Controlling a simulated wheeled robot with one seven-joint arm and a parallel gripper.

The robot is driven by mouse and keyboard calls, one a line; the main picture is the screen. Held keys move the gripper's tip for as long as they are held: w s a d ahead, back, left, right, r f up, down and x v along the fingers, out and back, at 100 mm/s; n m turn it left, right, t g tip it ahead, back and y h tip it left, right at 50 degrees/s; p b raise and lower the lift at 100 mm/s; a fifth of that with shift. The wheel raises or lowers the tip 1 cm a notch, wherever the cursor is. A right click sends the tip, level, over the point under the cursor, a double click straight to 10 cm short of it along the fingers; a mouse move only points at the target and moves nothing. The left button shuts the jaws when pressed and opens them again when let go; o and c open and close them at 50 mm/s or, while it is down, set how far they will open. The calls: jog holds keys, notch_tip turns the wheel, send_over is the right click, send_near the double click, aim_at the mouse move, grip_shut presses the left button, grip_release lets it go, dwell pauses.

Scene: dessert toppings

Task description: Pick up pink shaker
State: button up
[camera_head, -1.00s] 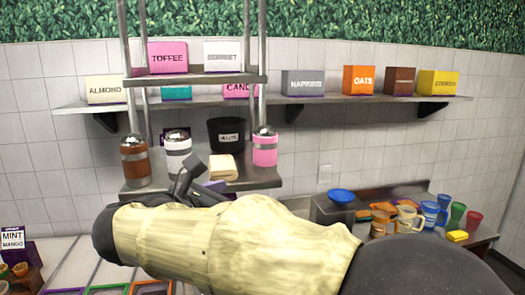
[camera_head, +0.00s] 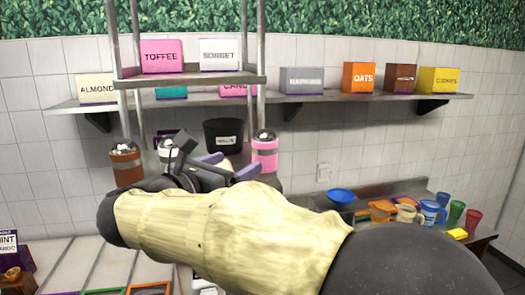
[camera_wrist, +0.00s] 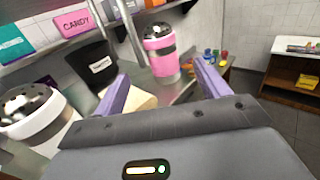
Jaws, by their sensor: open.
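In the wrist view the pink shaker (camera_wrist: 160,52) is ahead, above and between my fingers. My gripper (camera_head: 222,165) is open and empty, just left of the shaker in the head view. In the wrist view my gripper (camera_wrist: 162,85) shows two purple fingers spread apart, short of the shaker. My arm hides part of the shelf.
A white shaker (camera_head: 168,150) and a brown shaker (camera_head: 126,165) stand to the left. A black bin (camera_head: 223,134) is behind my gripper. A metal post (camera_wrist: 133,35) rises left of the pink shaker.

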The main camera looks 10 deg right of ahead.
aim_at(257, 152)
jog(key=p+x, duration=0.2)
jog(key=x, duration=0.5)
jog(key=shift+w+d+r+p, duration=0.1)
jog(key=shift+p, duration=0.3)
jog(key=shift+w+d, duration=0.25)
jog(key=shift+w, duration=0.05)
jog(key=p+x, duration=0.3)
jog(key=x, duration=0.1)
jog(key=shift+d, duration=0.2)
jog(key=shift+w+d+p, duration=0.3)
jog(key=shift+w, duration=0.1)
jog(key=shift+s, duration=0.1)
jog(key=shift+c, duration=0.2)
jog(key=c, duration=1.1)
